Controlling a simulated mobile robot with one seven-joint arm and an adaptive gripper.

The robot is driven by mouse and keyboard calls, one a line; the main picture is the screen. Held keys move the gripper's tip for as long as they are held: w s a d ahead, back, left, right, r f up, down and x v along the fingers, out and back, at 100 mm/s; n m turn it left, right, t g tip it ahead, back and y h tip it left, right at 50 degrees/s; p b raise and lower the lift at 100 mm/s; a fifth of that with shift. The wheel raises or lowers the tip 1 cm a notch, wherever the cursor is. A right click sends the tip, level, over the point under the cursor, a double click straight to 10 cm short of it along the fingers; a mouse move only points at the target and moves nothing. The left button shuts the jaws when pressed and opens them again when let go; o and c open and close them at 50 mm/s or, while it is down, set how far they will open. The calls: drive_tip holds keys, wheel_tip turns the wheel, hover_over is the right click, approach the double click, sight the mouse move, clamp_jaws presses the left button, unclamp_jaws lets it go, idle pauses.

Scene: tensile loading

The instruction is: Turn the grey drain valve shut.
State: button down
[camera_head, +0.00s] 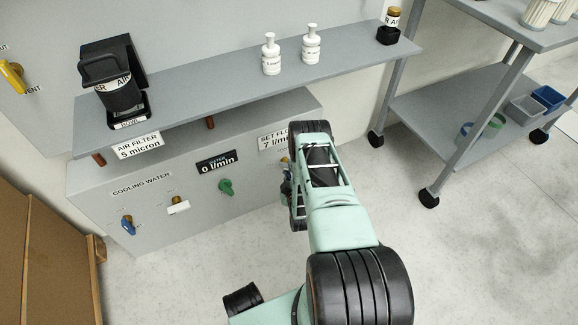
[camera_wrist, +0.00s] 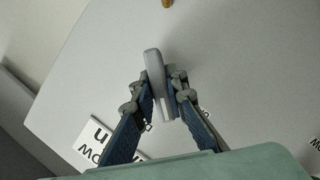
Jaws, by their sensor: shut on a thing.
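The grey drain valve's handle (camera_wrist: 154,64) shows in the wrist view as a light grey lever standing out from a pale grey panel. My gripper (camera_wrist: 160,90) has its two blue-and-grey fingers on either side of this lever, shut on it. The lever's tip sticks out beyond the fingertips. In the head view my arm covers the right end of the cooling water panel (camera_head: 135,225), and the grey handle cannot be made out there. Only a little of my gripper's blue shows at the arm's left edge.
Blue (camera_head: 128,226), white (camera_head: 179,207) and green (camera_head: 226,187) valve handles sit on the panel left of my arm. A shelf (camera_head: 220,82) above carries an air filter (camera_head: 112,85) and two white bottles. A grey cart (camera_head: 450,105) stands at right. The floor between is clear.

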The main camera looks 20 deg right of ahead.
drive_tip(key=m+g+y, duration=0.1)
drive_tip(key=m+y, duration=0.1)
drive_tip(key=m, duration=0.2)
drive_tip(key=shift+d+y, duration=0.1)
drive_tip(key=shift+y, duration=0.2)
drive_tip(key=shift+m+y+b, duration=0.6)
drive_tip(key=shift+m+y, duration=0.3)
drive_tip(key=shift+m, duration=0.5)
drive_tip(key=c, duration=1.9)
unclamp_jaws()
drive_tip(key=shift+c, duration=0.2)
drive_tip(key=v, duration=0.7)
drive_tip(key=shift+s+r, duration=0.2)
